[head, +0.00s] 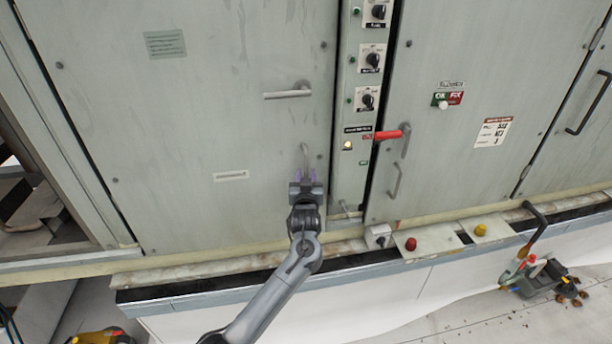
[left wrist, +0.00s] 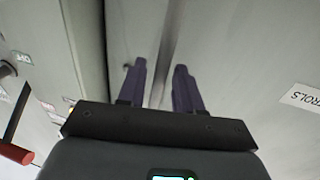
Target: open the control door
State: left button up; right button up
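The control door (head: 220,110) is the large grey-green panel left of the switch strip, and it looks closed. Its small label (head: 231,175) reads "CONTROLS", upside down, in the left wrist view (left wrist: 305,98). A slim upright handle (head: 306,156) sits near the door's lower right edge. My left gripper (head: 305,175) is at this handle's lower end. In the left wrist view its two purple fingers (left wrist: 160,75) stand apart, with the grey handle bar (left wrist: 168,45) lined up between them. I cannot tell whether they touch it. My right gripper is not in view.
A horizontal lever handle (head: 288,94) is higher on the same door. Right of it are the switch strip (head: 350,115) with knobs and a red-handled lever (head: 388,135). A ledge with a red button (head: 411,244) runs below. A tool caddy (head: 540,280) is at lower right.

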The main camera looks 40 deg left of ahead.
pick_arm(q)
jog(key=shift+w+a, duration=0.35)
jog(key=shift+w, duration=0.05)
jog(key=shift+c, duration=0.4)
grip_shut()
